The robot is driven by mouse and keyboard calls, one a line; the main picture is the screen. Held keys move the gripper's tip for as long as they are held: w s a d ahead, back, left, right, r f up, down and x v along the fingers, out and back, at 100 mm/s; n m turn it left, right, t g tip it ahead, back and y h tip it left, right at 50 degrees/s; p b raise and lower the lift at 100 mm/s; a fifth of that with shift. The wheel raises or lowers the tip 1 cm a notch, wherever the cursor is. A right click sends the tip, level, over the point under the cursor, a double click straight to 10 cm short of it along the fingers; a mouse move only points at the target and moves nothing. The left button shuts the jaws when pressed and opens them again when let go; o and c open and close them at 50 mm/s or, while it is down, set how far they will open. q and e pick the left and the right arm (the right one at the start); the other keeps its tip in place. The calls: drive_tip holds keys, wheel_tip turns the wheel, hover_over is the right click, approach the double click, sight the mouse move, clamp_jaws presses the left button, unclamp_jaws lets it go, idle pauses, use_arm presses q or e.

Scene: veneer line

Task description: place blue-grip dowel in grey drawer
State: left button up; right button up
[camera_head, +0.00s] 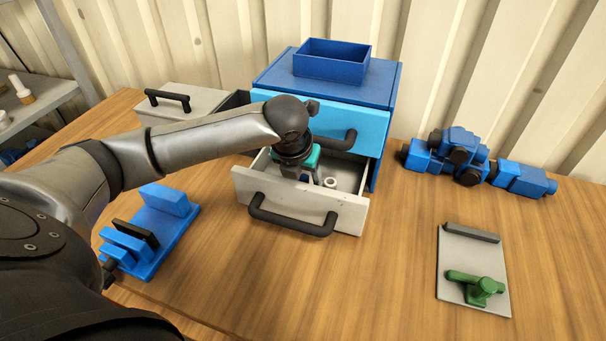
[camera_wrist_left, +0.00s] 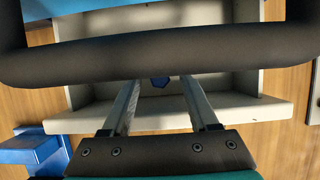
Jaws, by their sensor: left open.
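The grey drawer (camera_head: 285,205) is pulled out at the front of the blue cabinet, with a black bar handle. My left gripper (camera_head: 314,178) is over it, fingers pointing down into it. In the left wrist view its two fingers are apart, with nothing held between them. A small blue six-sided piece (camera_wrist_left: 160,82) shows inside the drawer between the fingertips; it may be the dowel's blue grip, but most of it is hidden. A small whitish round piece (camera_head: 330,182) shows in the drawer beside the fingers. My right gripper is not in view.
A light blue drawer (camera_head: 318,124) with a black handle (camera_head: 338,140) juts out just above the grey one, close to my wrist. A blue open box (camera_head: 331,66) tops the cabinet. A blue vise-like fixture (camera_head: 160,222) stands left. A grey plate with a green clamp (camera_head: 478,287) lies right.

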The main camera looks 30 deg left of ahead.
use_arm(q)
drive_tip(key=p+v, duration=0.2)
drive_tip(key=v, duration=0.9)
drive_tip(key=shift+r+p, duration=0.2)
drive_tip(key=shift+p, duration=0.2)
drive_tip(key=shift+s+d+r, duration=0.1)
drive_tip(key=shift+s+r, duration=0.2)
drive_tip(key=shift+r, duration=0.05)
